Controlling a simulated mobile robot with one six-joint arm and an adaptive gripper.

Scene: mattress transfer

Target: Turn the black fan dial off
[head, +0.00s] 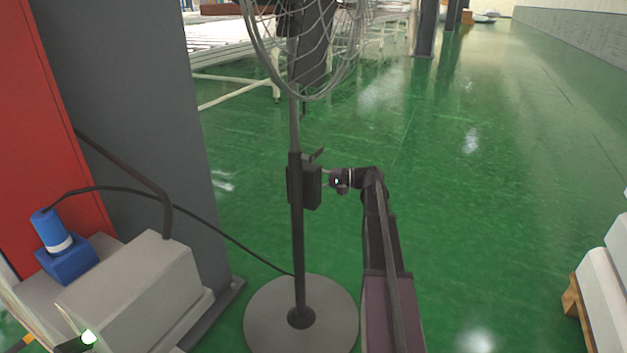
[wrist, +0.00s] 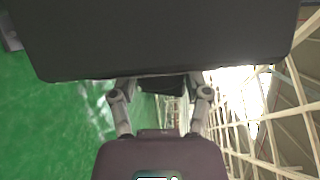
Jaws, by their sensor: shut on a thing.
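The fan (head: 298,215) stands upright on a round grey base (head: 270,318), with a wire cage (head: 310,60) at the top. A black control box (head: 312,186) is fixed to its pole. My gripper (head: 328,179) reaches the right side of this box and is shut on the black dial there. In the head view the dial is too small and covered to make out. In the wrist view the box (wrist: 160,38) fills the top, and the gripper's fingers (wrist: 162,92) stand either side of a dark piece, likely the dial (wrist: 162,84). The dial's setting cannot be read.
A grey pillar (head: 135,110) and a light grey box (head: 135,285) with a blue connector (head: 50,230) stand at left. A black cable (head: 220,228) runs toward the fan pole. White blocks on a pallet (head: 575,310) are at right. Green floor between is clear.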

